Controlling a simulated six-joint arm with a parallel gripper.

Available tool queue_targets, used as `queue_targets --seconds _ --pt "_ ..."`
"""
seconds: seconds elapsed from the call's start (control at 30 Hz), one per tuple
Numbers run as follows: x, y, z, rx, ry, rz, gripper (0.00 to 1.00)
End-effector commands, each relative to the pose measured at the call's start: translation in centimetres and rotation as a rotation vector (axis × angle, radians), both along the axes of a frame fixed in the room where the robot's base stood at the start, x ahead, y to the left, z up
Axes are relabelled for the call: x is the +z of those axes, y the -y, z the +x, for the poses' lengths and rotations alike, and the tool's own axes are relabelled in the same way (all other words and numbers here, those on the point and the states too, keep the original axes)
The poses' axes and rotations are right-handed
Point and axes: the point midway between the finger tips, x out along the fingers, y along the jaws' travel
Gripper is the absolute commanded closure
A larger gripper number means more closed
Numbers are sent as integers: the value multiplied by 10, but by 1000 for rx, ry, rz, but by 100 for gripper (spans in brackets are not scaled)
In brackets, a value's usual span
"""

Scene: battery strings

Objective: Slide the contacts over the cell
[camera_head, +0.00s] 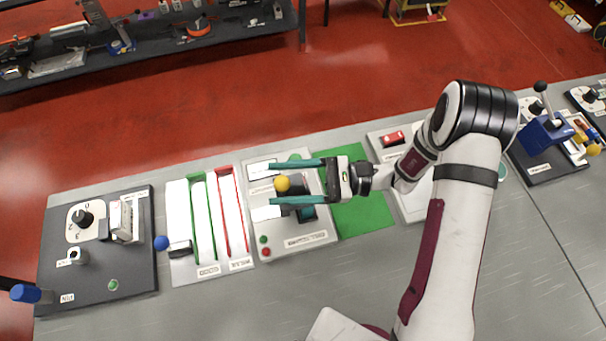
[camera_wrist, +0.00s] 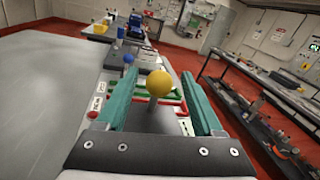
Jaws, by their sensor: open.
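A yellow ball knob (camera_head: 283,184) stands on a dark part of the grey tester panel (camera_head: 318,241). My gripper (camera_head: 271,184) is open over this panel, one teal finger on each side of the knob. In the wrist view the yellow knob (camera_wrist: 159,84) sits between the two spread fingers (camera_wrist: 158,73), with visible gaps on both sides. The contacts under the knob and any cell in the panel are mostly hidden by the knob and my gripper. A dark teal block (camera_head: 306,214) shows just beyond the lower finger; I cannot tell what it is.
Left of the panel is a white tray with green and red lanes (camera_head: 208,225) and a blue knob (camera_head: 161,243). Further left is a dark station (camera_head: 95,280). A green mat (camera_head: 362,221) lies right of the panel, partly under my arm. The front of the bench is clear.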

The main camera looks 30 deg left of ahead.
Motion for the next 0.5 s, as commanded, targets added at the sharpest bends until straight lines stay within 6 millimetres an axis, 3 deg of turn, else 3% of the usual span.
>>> queue_targets --seconds 0.13,0.23,0.5 --pt "0 4 3 0 0 0 31" --pt "0 18 13 -3 2 1 31" --pt "0 86 58 -5 2 0 31"
